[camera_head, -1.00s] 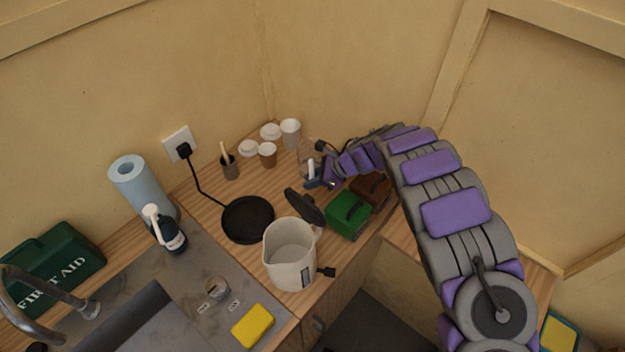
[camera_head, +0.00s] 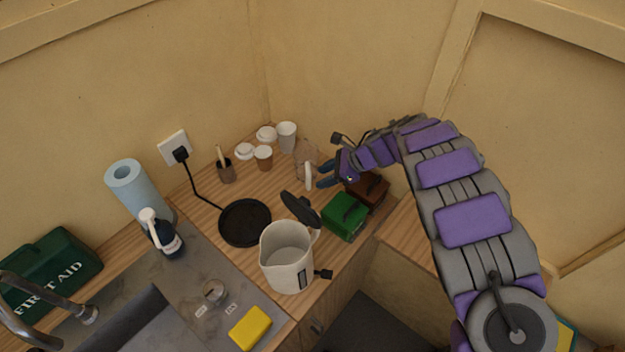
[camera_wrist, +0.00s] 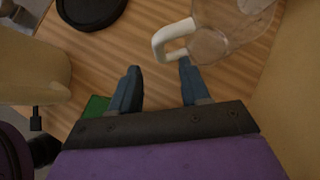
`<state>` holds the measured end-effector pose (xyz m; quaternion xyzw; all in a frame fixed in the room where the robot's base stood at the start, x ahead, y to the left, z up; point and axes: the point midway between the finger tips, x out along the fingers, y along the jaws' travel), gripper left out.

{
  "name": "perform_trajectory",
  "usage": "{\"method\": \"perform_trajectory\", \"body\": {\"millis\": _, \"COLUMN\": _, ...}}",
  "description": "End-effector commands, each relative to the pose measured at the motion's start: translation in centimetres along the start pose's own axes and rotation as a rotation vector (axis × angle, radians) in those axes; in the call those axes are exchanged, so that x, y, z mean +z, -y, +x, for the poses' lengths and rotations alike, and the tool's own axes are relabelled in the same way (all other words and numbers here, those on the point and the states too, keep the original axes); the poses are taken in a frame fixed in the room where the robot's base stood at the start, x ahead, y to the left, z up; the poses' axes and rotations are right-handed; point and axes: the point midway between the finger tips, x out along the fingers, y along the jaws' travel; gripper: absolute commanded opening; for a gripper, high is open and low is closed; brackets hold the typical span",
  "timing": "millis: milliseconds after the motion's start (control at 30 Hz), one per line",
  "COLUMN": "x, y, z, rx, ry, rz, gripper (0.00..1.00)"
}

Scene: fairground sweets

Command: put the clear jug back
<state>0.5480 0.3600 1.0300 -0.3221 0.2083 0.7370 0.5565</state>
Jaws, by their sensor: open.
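The clear jug (camera_head: 304,152) stands on the wooden counter near the back wall, beside the paper cups. Its white handle (camera_wrist: 172,42) faces my gripper, and its see-through body (camera_wrist: 222,40) is at the top right of the wrist view. My gripper (camera_wrist: 160,82) is open and empty, with two blue fingers pointing toward the handle. The right finger's tip is close to the handle's lower end; I cannot tell whether they touch. In the head view my gripper (camera_head: 325,175) is just right of the handle.
A round black base (camera_head: 245,222) with a cord lies on the counter. The cream kettle (camera_head: 287,258) stands open-lidded in front. A green box (camera_head: 345,217) and a brown box (camera_head: 372,190) sit below my arm. Paper cups (camera_head: 287,136) stand left of the jug.

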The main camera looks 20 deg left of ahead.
Motion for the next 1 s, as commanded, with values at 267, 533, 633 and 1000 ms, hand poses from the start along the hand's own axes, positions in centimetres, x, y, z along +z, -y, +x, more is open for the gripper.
{"method": "perform_trajectory", "body": {"millis": 267, "x": 0.1, "y": 0.1, "z": -4.4, "rx": -0.001, "ry": -0.005, "rz": 0.0, "gripper": 0.46}}
{"method": "perform_trajectory", "body": {"millis": 533, "x": 0.1, "y": 0.0, "z": -5.4, "rx": 0.004, "ry": -0.004, "rz": 0.002, "gripper": 0.46}}
{"method": "perform_trajectory", "body": {"millis": 633, "x": 0.1, "y": 0.0, "z": -5.4, "rx": 0.004, "ry": -0.004, "rz": 0.002, "gripper": 0.46}}
{"method": "perform_trajectory", "body": {"millis": 1000, "x": 0.2, "y": 0.0, "z": -5.7, "rx": 0.003, "ry": -0.002, "rz": 0.001, "gripper": 0.46}}
